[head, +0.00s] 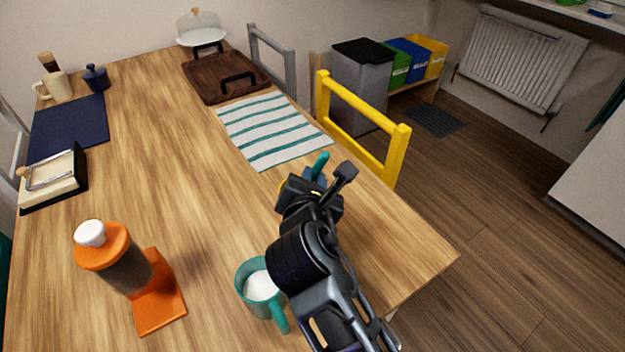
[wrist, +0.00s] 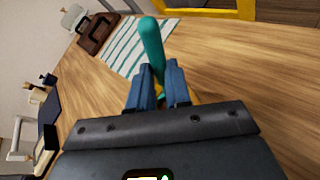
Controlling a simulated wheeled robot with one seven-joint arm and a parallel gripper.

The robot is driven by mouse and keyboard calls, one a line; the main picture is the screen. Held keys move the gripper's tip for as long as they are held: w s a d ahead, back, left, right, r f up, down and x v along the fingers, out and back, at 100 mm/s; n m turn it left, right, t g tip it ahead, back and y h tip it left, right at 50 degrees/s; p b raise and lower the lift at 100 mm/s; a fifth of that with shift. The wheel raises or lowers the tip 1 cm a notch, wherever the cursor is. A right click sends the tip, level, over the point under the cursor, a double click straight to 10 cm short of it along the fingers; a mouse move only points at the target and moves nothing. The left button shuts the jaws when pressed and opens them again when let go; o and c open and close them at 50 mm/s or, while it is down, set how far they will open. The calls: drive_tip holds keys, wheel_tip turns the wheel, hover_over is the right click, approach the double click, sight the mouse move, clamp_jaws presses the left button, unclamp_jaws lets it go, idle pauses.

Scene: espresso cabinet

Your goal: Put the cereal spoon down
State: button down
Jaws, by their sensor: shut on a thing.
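The cereal spoon (head: 321,159) shows as a teal handle sticking up from my gripper (head: 314,176). In the wrist view the teal spoon (wrist: 151,42) stands between the two blue fingers of my gripper (wrist: 158,82), which are shut on it. The spoon's lower end is hidden by the gripper. My gripper is over the right part of the wooden table (head: 400,245), in front of the striped placemat. I cannot tell how far the spoon is from the tabletop.
A teal mug (head: 250,281) with white contents stands beside my arm. An orange dispenser (head: 150,280) is at left front. A green-striped placemat (head: 272,130) lies ahead, with a dark tray (head: 215,84) beyond. A yellow chair (head: 365,120) stands at the right edge. The table's middle is clear.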

drive_tip(key=shift+f+b, duration=0.55)
drive_tip(key=shift+f, duration=0.2)
drive_tip(key=c, duration=1)
unclamp_jaws()
drive_tip(key=s+p, duration=0.4)
drive_tip(key=s, duration=0.5)
drive_tip(key=shift+s+a+p, duration=0.15)
drive_tip(key=shift+p, duration=0.25)
